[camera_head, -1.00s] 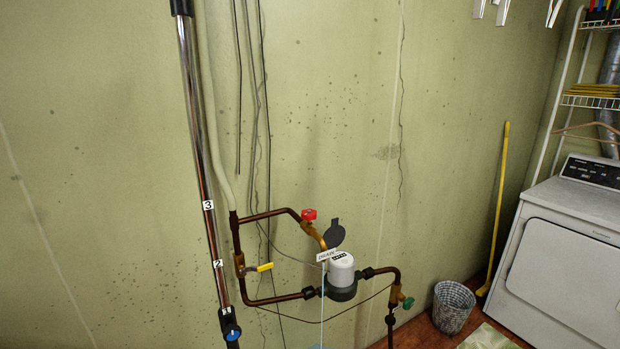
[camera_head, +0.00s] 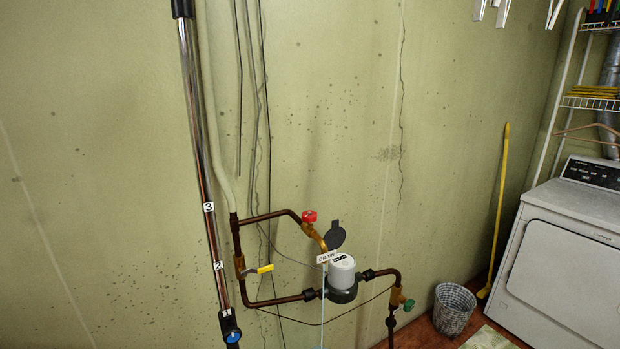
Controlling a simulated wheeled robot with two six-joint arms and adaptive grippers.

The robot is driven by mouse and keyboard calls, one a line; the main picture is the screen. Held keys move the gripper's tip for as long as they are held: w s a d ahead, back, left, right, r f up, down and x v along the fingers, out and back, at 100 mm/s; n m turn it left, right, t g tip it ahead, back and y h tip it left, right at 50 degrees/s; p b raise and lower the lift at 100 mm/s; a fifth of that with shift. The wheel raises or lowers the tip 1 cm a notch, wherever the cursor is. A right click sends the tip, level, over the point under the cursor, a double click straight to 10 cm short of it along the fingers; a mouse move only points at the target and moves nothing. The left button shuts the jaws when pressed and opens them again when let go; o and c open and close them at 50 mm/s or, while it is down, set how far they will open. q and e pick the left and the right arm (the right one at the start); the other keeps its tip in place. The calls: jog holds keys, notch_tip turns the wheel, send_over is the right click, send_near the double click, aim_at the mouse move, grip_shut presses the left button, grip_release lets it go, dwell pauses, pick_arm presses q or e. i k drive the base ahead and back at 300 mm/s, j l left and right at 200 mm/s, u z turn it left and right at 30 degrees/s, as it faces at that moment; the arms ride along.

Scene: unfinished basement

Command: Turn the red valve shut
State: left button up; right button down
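The red valve (camera_head: 309,216) is a small red handle on the upper copper pipe branch, near the middle of the picture. A brass pipe section bends down from it toward a white-topped water meter (camera_head: 341,272) with a raised dark lid (camera_head: 335,235). A yellow lever handle (camera_head: 265,269) sits on the left vertical pipe, and a green handle (camera_head: 408,304) is on the right pipe. A white tag (camera_head: 327,257) hangs by the meter. Neither of my grippers shows in the head view.
A long pole marked with numbers (camera_head: 205,180) stands left of the pipes, with a blue knob (camera_head: 232,336) low on it. A wastebasket (camera_head: 453,309), a yellow-handled broom (camera_head: 497,210) and a white washer or dryer (camera_head: 567,265) are at the right.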

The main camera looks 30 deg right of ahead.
aim_at(309, 216)
jog(key=i+j+z, duration=0.15)
jog(key=z, duration=0.2)
jog(key=j+z, duration=0.35)
jog(key=i+l, duration=0.05)
jog(key=l, duration=0.05)
